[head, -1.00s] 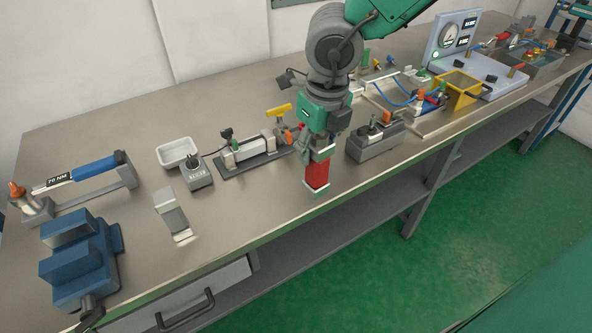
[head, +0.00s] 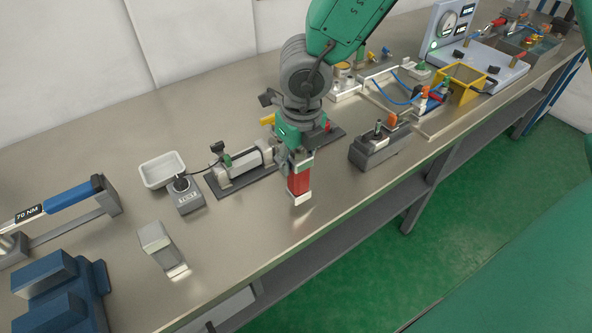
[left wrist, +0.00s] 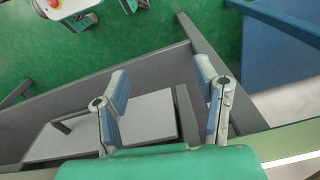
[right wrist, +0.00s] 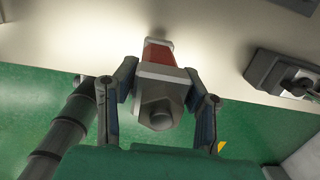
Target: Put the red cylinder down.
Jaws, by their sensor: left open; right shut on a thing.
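The red cylinder (head: 299,182) with pale grey ends is held upright by my right gripper (head: 298,164) in the head view, over the front part of the bench. I cannot tell whether its lower end touches the bench top. In the right wrist view the fingers of my right gripper (right wrist: 160,85) are shut on both sides of the cylinder's near grey end, and its red body (right wrist: 157,53) shows beyond. My left gripper (left wrist: 162,75) is open and empty in the left wrist view, with a grey drawer front and green floor beyond it.
The steel bench (head: 235,240) is clear in front of and left of the cylinder. A black-based fixture (head: 240,172) stands close behind, and a grey box (head: 380,150) stands to the right. A grey stand (head: 158,245), a test box (head: 186,194) and a white tray (head: 161,169) stand left.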

